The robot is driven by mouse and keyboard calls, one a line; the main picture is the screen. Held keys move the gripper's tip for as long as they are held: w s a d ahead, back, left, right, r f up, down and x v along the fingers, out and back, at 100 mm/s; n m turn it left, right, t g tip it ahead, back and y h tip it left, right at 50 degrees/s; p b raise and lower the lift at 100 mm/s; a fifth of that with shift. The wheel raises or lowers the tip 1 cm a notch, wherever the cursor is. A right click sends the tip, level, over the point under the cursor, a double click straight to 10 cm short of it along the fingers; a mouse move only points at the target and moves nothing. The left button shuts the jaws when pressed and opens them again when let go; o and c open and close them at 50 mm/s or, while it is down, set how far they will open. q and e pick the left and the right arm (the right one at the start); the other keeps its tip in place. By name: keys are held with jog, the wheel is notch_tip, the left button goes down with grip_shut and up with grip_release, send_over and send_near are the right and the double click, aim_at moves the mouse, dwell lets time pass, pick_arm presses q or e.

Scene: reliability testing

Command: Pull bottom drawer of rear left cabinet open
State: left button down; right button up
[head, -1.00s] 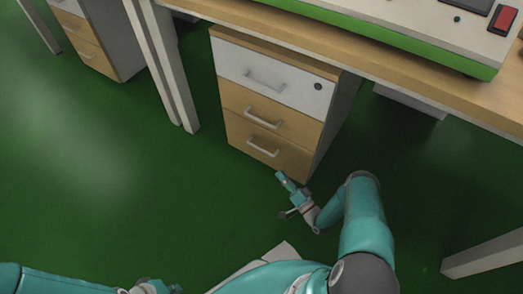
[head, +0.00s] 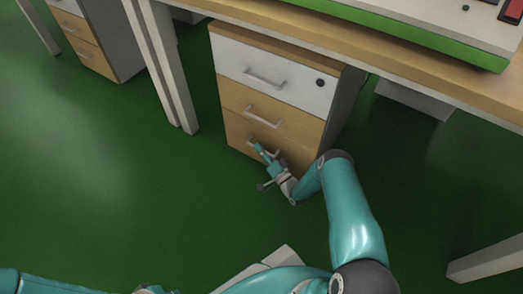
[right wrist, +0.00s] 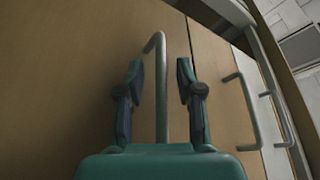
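The cabinet in the middle of the head view has a white top drawer (head: 245,62) and two wooden drawers, all flush. The bottom drawer (head: 237,135) is wooden; its handle is partly hidden by my right gripper (head: 262,150), which is at the drawer front. In the right wrist view, the grey bar handle (right wrist: 160,85) stands between the two fingers of my right gripper (right wrist: 161,80). The fingers are apart, with a gap on each side of the bar. My left gripper (head: 152,289) is cut off at the bottom edge of the head view.
A desk (head: 365,55) stands over the cabinet, with a green-edged device (head: 430,42) on top. Its legs (head: 165,75) stand left of the cabinet. Another cabinet (head: 82,45) is at the upper left. The green floor (head: 90,170) in front is clear.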

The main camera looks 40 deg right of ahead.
grip_shut()
jog(key=shift+d, duration=0.15)
